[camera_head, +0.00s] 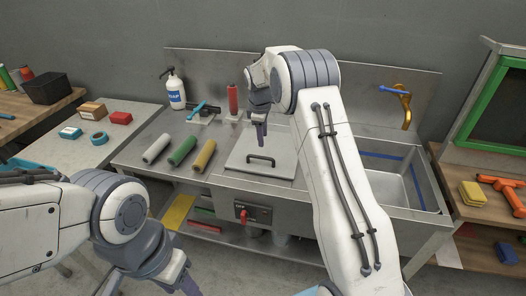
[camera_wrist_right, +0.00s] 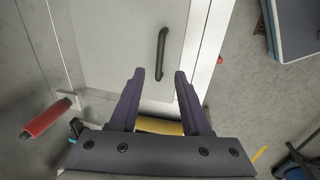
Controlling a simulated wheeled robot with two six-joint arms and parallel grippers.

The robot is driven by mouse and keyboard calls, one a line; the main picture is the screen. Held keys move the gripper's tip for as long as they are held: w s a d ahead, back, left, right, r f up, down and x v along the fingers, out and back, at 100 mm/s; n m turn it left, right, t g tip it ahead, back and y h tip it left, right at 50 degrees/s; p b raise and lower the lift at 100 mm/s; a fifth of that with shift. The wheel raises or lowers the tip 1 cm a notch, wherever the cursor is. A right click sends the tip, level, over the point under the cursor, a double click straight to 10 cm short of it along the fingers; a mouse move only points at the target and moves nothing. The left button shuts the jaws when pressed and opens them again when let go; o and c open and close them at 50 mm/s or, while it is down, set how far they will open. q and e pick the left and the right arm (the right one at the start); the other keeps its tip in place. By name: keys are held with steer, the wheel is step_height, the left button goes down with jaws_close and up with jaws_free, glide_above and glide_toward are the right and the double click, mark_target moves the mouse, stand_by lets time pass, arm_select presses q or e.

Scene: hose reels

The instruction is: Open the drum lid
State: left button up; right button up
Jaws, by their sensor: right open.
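The drum lid (camera_head: 244,165) is a flat grey square panel set in the steel counter, with a dark bar handle (camera_head: 261,158). The lid lies flat and looks shut. In the right wrist view the lid (camera_wrist_right: 120,45) fills the upper middle, and the handle (camera_wrist_right: 160,53) stands ahead of the gap between my fingers. My right gripper (camera_head: 261,138) is above the lid's far side; its two dark fingers (camera_wrist_right: 157,80) are apart with nothing between them. My left gripper (camera_head: 186,282) is low at the bottom of the head view, partly cut off.
Grey, green and yellow rollers (camera_head: 182,151) lie left of the lid. A soap bottle (camera_head: 175,90) and a red roller (camera_head: 232,99) stand behind. A sink (camera_head: 390,182) with a brass tap (camera_head: 405,105) is on the right. A red switch (camera_head: 243,215) is on the front panel.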

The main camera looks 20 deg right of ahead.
mark_target(263, 158)
steer(key=f, duration=0.3)
steer(key=w+f+p, duration=0.1)
steer(key=f, duration=0.2)
steer(key=d+f+p, duration=0.1)
steer(key=f, duration=0.3)
steer(key=shift+w, duration=0.3)
steer(key=shift+r, duration=0.1)
jaws_close()
stand_by(0.8)
